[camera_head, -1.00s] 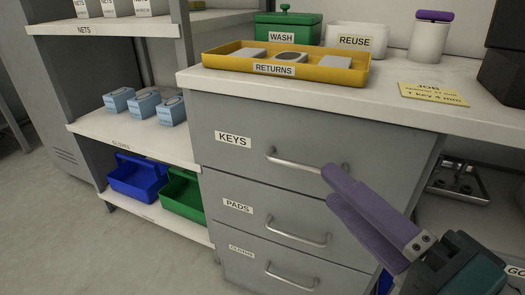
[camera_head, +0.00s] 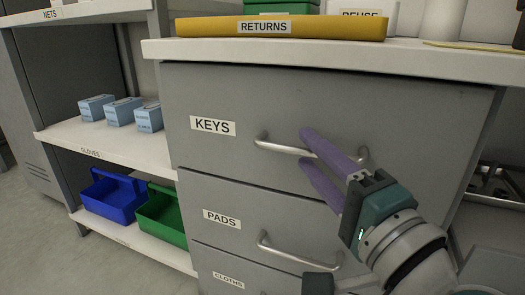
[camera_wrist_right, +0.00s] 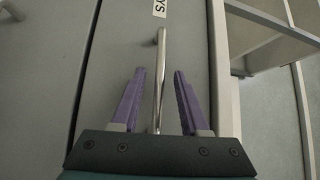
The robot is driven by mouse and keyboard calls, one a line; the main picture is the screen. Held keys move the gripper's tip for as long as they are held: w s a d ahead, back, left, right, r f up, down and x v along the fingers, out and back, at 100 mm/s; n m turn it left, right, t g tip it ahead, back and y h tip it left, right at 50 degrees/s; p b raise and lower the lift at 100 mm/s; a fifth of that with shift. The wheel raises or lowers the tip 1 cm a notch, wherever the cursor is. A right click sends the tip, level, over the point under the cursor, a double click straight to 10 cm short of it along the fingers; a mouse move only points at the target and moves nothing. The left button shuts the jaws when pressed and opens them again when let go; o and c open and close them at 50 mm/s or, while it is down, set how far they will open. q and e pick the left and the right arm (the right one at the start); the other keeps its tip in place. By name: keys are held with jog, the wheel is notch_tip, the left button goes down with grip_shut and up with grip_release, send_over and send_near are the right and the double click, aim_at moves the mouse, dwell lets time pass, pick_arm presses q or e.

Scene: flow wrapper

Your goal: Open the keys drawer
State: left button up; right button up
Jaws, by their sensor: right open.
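The keys drawer (camera_head: 230,95) is the grey top drawer of the cabinet, labelled KEYS, and its front is flush and shut. Its silver bar handle (camera_head: 280,147) runs across the drawer front. My right gripper (camera_head: 304,150) is open at the handle, with one purple finger above the bar and the other below it in the head view. In the right wrist view, the handle (camera_wrist_right: 160,75) runs between the two spread fingers (camera_wrist_right: 158,72), with a gap on each side. The right part of the handle is partly hidden behind the fingers. My left gripper is not in view.
Below is the PADS drawer (camera_head: 215,190) with its own handle (camera_head: 295,252), then the CLOTHS drawer (camera_head: 215,280). A yellow RETURNS tray (camera_head: 345,27) sits on the countertop (camera_head: 400,58) above. A shelf with light blue boxes (camera_head: 120,111) and blue and green bins (camera_head: 112,196) stands to the left.

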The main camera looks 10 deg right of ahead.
jog(key=shift+x, duration=0.75)
grip_shut()
dwell(0.9)
